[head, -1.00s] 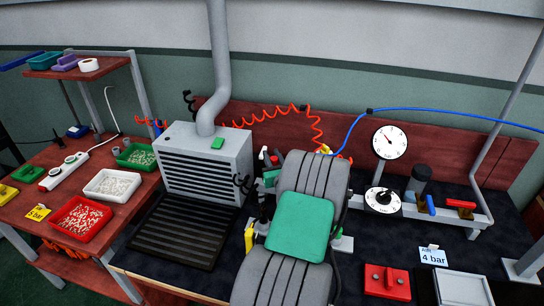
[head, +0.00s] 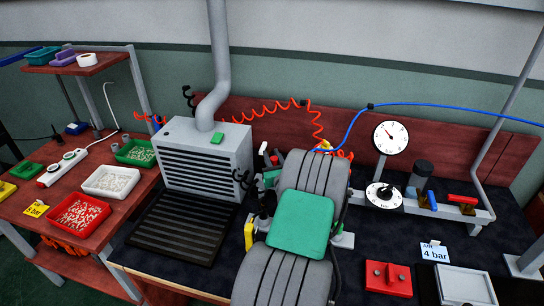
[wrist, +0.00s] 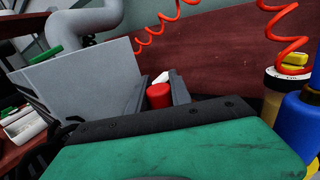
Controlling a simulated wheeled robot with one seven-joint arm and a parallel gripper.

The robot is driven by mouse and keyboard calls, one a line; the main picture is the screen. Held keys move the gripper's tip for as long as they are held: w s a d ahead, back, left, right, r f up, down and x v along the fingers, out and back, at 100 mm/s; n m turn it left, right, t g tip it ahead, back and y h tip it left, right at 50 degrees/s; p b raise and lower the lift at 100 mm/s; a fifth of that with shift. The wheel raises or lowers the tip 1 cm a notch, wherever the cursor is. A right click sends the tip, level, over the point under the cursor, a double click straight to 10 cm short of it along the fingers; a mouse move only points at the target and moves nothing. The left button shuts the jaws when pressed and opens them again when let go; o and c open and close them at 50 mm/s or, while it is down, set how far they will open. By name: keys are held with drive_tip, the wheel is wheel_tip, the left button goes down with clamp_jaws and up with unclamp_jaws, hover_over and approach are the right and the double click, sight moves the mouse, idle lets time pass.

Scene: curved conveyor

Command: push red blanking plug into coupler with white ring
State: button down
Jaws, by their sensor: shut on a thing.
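The red plug (wrist: 159,95) is between the dark fingers of my gripper (wrist: 161,90) in the wrist view, with a small white tip showing beyond it. My gripper is shut on it and held in the air. In the head view a bit of red (head: 274,160) shows beside my arm, which hides most of the gripper. At the right of the wrist view stands a tan coupler with a white ring (wrist: 289,73) and a yellow top, apart from the plug. A blue cylinder (wrist: 303,118) stands next to it, partly cut off by the frame edge.
A grey vented box (head: 207,158) with a duct stands left of my arm. Coiled red hoses (wrist: 180,15) hang before the wooden back board. A dial gauge (head: 391,137), a valve rail (head: 480,215) and a red block (head: 388,279) are at the right. Dark mat between them is partly free.

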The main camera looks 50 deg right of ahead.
drive_tip(key=shift+f+b, duration=0.6)
drive_tip(key=shift+f, duration=0.3)
drive_tip(key=c, duration=1.1)
unclamp_jaws()
drive_tip(key=b+v, duration=0.1)
drive_tip(key=v, duration=0.7)
drive_tip(key=shift+d, duration=0.1)
